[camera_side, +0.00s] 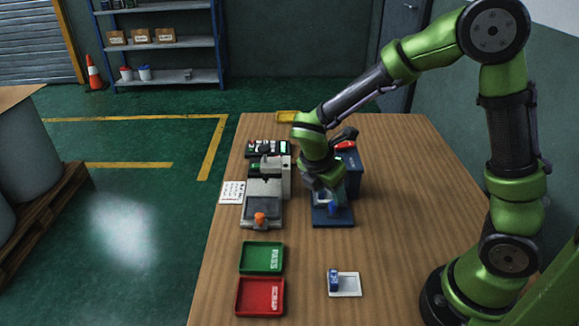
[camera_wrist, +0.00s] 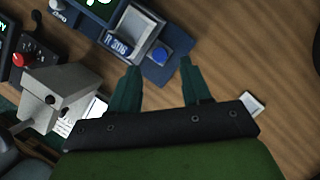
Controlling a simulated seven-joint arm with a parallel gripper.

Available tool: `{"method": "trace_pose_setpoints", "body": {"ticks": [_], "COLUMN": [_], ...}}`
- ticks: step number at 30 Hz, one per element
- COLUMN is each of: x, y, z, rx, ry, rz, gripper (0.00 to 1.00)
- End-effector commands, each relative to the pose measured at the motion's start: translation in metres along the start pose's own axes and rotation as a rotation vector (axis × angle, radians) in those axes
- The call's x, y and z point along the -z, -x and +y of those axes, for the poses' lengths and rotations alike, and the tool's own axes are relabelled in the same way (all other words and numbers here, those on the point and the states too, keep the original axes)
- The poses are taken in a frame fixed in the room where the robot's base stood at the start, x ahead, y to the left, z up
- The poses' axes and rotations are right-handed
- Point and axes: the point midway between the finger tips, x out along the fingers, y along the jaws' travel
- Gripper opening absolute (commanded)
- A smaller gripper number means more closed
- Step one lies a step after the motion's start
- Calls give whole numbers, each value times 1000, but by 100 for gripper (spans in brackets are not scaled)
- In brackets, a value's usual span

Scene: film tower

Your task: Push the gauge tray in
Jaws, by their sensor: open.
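The blue gauge (camera_side: 351,168) stands on the table under my arm, partly hidden by it. Its base reaches toward the camera, with a blue round knob (camera_side: 333,208) on it. In the wrist view the grey-framed gauge tray (camera_wrist: 138,32) sits on the blue base, with a dark label at its near edge. The blue knob (camera_wrist: 159,55) is beside it, and part of a lit green display shows at the top edge. My gripper (camera_wrist: 160,66) is open, its two fingers apart and nothing between them, pointing toward the knob. I cannot tell whether it touches.
A grey machine (camera_side: 263,208) with an orange knob stands left of the gauge. A green tray (camera_side: 261,257) and red tray (camera_side: 260,296) lie nearer the camera. A small white tray (camera_side: 349,285) holds a blue item. The table right of the gauge is clear.

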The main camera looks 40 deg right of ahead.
Motion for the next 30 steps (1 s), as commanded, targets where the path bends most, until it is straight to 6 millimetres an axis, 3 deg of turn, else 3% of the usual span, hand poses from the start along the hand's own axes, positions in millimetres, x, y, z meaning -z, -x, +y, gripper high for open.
{"method": "trace_pose_setpoints", "body": {"ticks": [3, 9, 20, 30], "x": [0, 0, 0, 0], "y": [-23, -45, -50, -50], "z": [-1, 0, 0, 0], "rx": [3, 2, -1, -2], "ry": [1, -1, -1, -1], "rz": [-1, -1, 0, 0], "gripper": [48, 48, 48, 0]}}
